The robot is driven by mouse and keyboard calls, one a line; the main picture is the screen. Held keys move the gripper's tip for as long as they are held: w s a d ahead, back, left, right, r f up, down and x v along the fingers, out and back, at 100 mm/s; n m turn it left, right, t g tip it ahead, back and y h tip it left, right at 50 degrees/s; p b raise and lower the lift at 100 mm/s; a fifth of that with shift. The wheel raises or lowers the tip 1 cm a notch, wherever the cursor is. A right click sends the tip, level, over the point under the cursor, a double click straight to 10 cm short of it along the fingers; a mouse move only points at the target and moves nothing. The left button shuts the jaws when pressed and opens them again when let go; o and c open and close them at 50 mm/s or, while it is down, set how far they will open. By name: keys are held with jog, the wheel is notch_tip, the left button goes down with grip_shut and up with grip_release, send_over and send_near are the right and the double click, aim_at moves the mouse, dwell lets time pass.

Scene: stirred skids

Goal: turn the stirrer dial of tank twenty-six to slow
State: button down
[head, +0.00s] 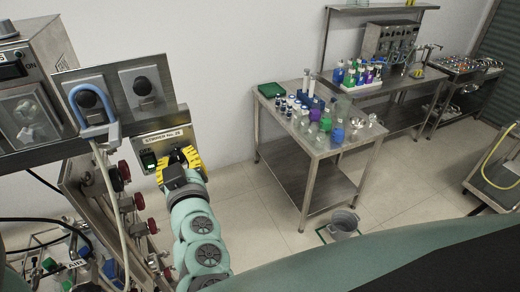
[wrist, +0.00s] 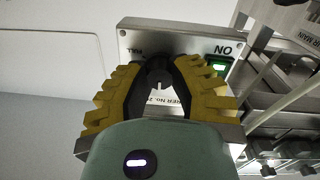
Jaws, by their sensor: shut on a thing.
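The stirrer control box (head: 165,137) is a grey metal panel on the skid at the left of the head view, with a label that appears to read "STIRRER No. 26". In the wrist view the same panel (wrist: 140,36) appears upside down. Its dark round dial (wrist: 160,70) sits between my fingertips, with a pale pointer mark partly visible. My gripper (wrist: 159,66) has yellow-and-black fingers, shut on the dial from both sides. In the head view my gripper (head: 179,158) hides the dial. The scale and lower label are partly covered, so the setting cannot be read.
A lit green switch (wrist: 217,65) marked ON sits close beside my finger. Red valve handles (head: 124,171) and hoses crowd the skid left of my arm.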

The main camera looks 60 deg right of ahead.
jog(key=n+b, duration=0.2)
jog(key=n, duration=1)
jog(key=shift+f, duration=0.1)
jog(key=n+b, duration=0.1)
jog(key=n, duration=0.4)
jog(key=shift+n+t+b, duration=0.3)
jog(key=n+b, duration=0.1)
jog(key=n, duration=0.5)
jog(key=shift+y+b, duration=0.3)
jog(key=shift+b, duration=0.05)
jog(key=shift+n, duration=0.4)
jog(key=c, duration=0.7)
grip_release()
jog(key=shift+c, duration=0.2)
jog(key=v, duration=1.2)
